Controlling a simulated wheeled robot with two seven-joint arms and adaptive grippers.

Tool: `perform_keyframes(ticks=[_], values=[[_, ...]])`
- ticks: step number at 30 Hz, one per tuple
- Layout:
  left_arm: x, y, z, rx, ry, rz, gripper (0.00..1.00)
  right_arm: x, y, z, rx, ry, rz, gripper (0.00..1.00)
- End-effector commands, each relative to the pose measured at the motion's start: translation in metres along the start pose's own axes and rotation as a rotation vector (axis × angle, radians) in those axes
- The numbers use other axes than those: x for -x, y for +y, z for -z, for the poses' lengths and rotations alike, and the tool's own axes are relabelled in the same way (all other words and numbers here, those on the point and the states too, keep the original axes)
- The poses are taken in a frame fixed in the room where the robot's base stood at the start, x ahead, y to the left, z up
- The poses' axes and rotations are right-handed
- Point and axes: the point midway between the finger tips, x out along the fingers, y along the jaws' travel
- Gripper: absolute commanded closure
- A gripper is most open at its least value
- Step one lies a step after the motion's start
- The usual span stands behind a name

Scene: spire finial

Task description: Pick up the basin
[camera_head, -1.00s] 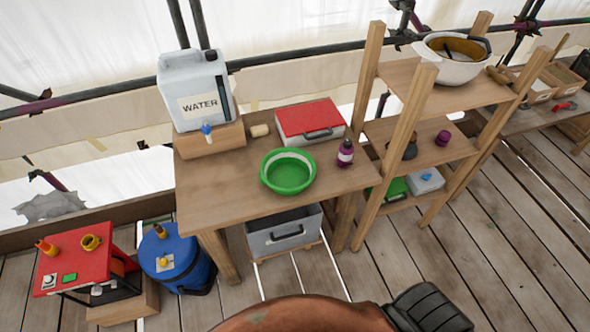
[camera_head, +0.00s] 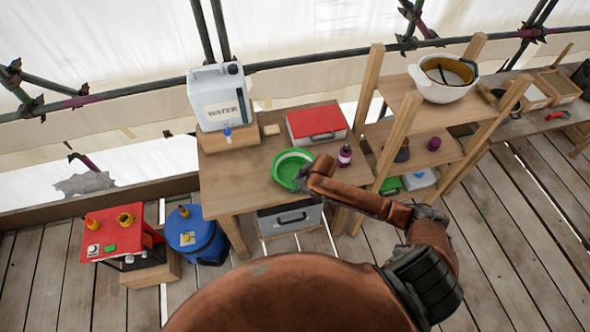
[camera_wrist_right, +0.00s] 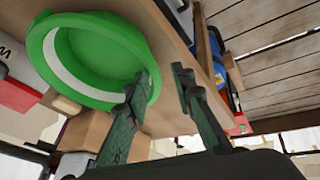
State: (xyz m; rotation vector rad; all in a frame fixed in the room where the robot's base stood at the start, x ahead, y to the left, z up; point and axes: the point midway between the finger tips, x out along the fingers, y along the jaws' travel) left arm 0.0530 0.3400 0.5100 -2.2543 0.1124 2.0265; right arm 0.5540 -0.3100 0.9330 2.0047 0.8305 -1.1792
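The green basin (camera_head: 287,170), with a pale band inside, sits upright on the wooden table (camera_head: 240,190). In the right wrist view the basin (camera_wrist_right: 60,55) fills the upper left. My right gripper (camera_head: 303,181) is at the basin's right front side, partly hidden by its own wrist in the head view. In the right wrist view the right gripper (camera_wrist_right: 163,78) is open with an empty gap. One finger overlaps the basin's rim in the picture and the other is off to the side; I cannot tell if either touches. My left gripper is not in view.
A water jug (camera_head: 218,97) on a wooden block, a red-lidded box (camera_head: 318,125) and a purple bottle (camera_head: 345,155) stand near the basin. The shelf (camera_head: 388,145) is close on the right. A blue barrel (camera_head: 195,235) and red stand (camera_head: 120,230) are at lower left.

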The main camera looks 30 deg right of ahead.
Motion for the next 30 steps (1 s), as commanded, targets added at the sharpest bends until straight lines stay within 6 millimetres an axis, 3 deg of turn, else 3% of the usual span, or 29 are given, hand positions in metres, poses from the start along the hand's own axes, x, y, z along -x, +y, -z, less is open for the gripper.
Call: perform_keyframes(ticks=[3, 6, 22, 30], values=[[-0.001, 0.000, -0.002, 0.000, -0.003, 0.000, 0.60, -0.001, 0.019, -0.001, 0.016, -0.003, -0.013, 0.77], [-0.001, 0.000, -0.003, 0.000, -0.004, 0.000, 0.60, -0.008, 0.022, -0.002, 0.016, -0.003, -0.013, 0.77], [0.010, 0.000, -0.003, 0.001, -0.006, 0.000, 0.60, -0.070, 0.021, -0.003, 0.015, -0.001, -0.015, 0.77], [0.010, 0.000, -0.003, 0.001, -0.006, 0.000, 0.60, -0.078, 0.020, -0.004, 0.017, -0.002, -0.016, 0.77]])
